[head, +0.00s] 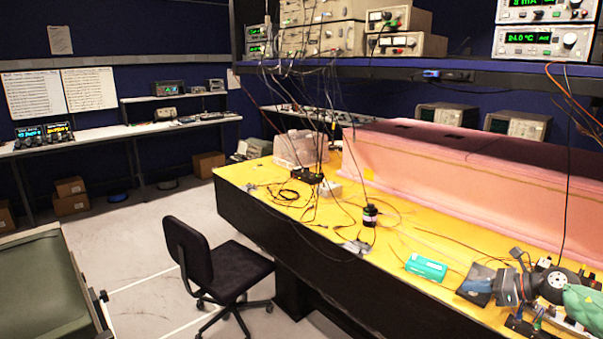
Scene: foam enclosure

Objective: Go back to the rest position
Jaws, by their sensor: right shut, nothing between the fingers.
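My right gripper (506,288) is at the lower right, over the right end of the yellow bench top (395,262). It is shut, with nothing held. Its arm comes in from the right edge, and its fingertips are small and hard to make out against the dark items behind them. My left gripper is not in view. The long pink foam enclosure (440,175) stands along the back of the bench, behind my right gripper.
A teal box (427,267) and a dark cylinder (370,215) stand on the bench, among loose cables. Instruments crowd the shelf (400,66) above. A black chair (220,265) stands before the bench. Open floor (140,235) lies at left.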

